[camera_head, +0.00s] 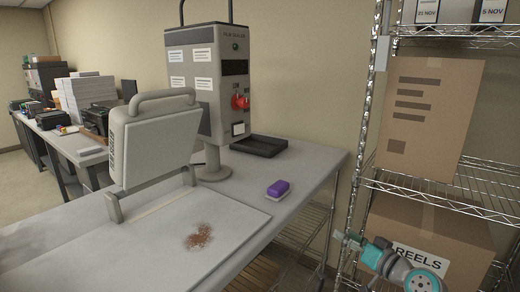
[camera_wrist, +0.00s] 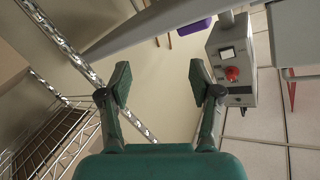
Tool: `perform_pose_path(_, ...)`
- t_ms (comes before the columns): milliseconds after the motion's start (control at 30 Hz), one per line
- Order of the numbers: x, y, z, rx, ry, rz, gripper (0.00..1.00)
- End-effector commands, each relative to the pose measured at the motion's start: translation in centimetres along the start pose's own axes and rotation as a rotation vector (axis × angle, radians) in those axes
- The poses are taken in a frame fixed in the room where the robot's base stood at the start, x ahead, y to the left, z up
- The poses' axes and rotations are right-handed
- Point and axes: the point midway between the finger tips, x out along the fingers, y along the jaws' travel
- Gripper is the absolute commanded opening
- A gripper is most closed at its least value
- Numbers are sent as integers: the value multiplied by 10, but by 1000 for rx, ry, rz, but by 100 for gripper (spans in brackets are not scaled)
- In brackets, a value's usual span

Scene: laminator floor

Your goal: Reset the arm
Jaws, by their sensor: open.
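My arm shows at the lower right of the head view, a grey and teal piece in front of the wire shelving. Whether its small teal end at the left is my gripper, I cannot tell. In the wrist view my gripper (camera_wrist: 160,80) is open, its two dark fingertips wide apart with nothing between them. The wrist view is tilted. Beyond the fingers it shows the grey machine (camera_wrist: 233,60) with its red knob and part of the purple block (camera_wrist: 193,27).
A wire shelf (camera_head: 485,210) with cartons (camera_head: 430,110) stands at the right, close to my arm. The grey bench (camera_head: 325,160) bears the film sealer (camera_head: 205,100), an open press (camera_head: 150,140), a dark tray (camera_head: 258,146), the purple block (camera_head: 278,187) and a brown stain (camera_head: 199,236).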

Motion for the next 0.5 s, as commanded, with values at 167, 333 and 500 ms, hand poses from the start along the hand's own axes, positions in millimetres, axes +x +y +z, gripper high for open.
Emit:
perform_pose_path(167,-20,8,80,41,1,100,64)
perform_pose_path(333,-48,10,146,60,2,192,64)
perform_pose_path(500,-83,5,205,64,3,278,64)
